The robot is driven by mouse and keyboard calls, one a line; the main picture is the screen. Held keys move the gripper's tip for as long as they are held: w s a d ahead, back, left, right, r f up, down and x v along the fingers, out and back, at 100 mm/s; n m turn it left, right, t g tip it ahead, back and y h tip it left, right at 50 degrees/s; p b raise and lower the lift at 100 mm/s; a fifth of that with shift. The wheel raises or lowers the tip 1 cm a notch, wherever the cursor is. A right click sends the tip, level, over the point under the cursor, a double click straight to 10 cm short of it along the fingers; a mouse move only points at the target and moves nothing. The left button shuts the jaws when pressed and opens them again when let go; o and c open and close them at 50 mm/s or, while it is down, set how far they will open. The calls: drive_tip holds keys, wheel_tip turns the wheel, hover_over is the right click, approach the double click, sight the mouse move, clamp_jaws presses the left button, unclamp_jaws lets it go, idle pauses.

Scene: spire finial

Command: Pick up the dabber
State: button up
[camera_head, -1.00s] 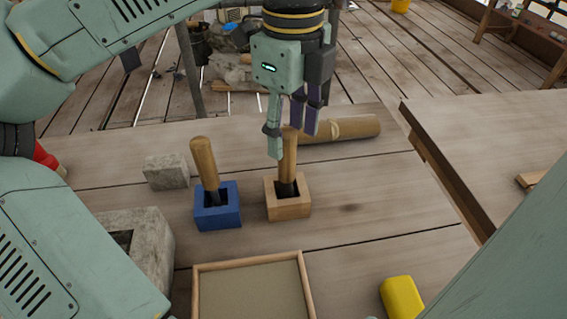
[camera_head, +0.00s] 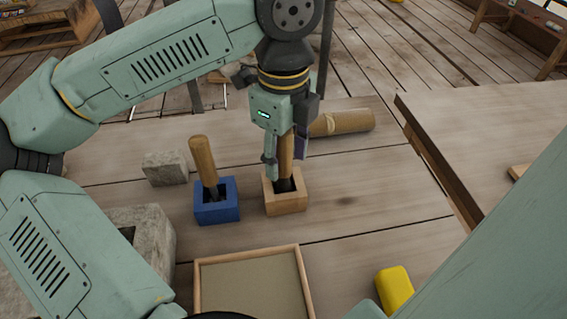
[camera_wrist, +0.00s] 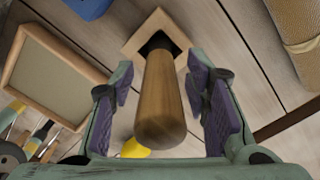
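A wooden-handled tool (camera_head: 287,168), likely the dabber, stands upright in a light wooden block holder (camera_head: 287,205). A second wooden-handled tool (camera_head: 203,160) leans slightly in a blue block holder (camera_head: 217,213); I cannot tell their working ends, which are hidden in the sockets. My gripper (camera_head: 285,155) points down over the wooden block, fingers either side of the handle. In the wrist view the handle (camera_wrist: 160,100) stands between the purple-padded fingers of my gripper (camera_wrist: 161,88), with gaps on both sides. The gripper is open.
A tan cylindrical roll (camera_head: 342,123) lies just behind the wooden block. A grey stone block (camera_head: 165,168) lies left of the blue holder. A wood-framed tray (camera_head: 252,285) is in front, with a yellow object (camera_head: 394,288) to its right. The table right of the holder is clear.

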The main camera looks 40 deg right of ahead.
clamp_jaws()
idle(0.3)
drive_tip(key=shift+r, duration=0.15)
